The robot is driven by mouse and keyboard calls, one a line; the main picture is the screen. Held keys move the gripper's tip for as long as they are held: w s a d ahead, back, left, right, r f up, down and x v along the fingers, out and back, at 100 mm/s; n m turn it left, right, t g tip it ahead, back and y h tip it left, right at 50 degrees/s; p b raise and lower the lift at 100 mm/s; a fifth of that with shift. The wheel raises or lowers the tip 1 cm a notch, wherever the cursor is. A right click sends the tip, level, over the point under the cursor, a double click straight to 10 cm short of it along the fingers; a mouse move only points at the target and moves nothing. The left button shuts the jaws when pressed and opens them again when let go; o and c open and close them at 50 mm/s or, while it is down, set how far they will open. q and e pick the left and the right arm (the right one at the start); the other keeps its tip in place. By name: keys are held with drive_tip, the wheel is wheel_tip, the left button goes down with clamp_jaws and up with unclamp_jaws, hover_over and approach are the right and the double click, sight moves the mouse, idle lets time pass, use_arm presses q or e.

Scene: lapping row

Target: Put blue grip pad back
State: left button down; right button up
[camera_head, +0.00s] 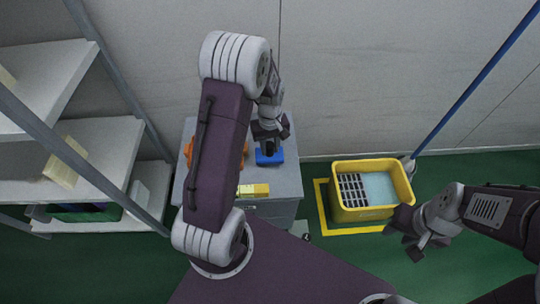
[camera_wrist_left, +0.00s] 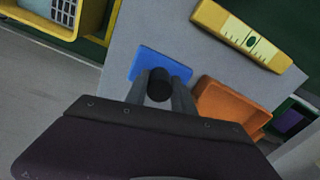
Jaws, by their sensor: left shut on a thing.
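The blue grip pad (camera_head: 270,158) is a flat blue block at the right side of the grey cabinet top (camera_head: 285,183), near the wall. In the left wrist view the blue pad (camera_wrist_left: 165,62) shows beyond my fingers, with a round black knob (camera_wrist_left: 159,85) between them. My left gripper (camera_head: 268,147) points down over the pad and is shut on it, seemingly by the knob. Whether the pad touches the cabinet top is unclear. My right gripper (camera_head: 420,245) hangs over the green floor at the right; its opening is unclear.
A yellow level-like block (camera_head: 253,190) lies at the cabinet's front. An orange bin (camera_wrist_left: 232,105) stands on the cabinet, left of the pad in the head view. A yellow tub (camera_head: 345,213) with a grid stands on the floor. White shelves (camera_head: 100,145) stand left.

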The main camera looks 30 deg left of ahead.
sight(270, 154)
use_arm(q)
wheel_tip(270, 154, down, 4)
drive_tip(key=shift+f+b, duration=0.1)
drive_tip(key=shift+b, duration=1.05)
drive_tip(key=c, duration=1.1)
unclamp_jaws()
drive_tip(key=shift+o, duration=0.2)
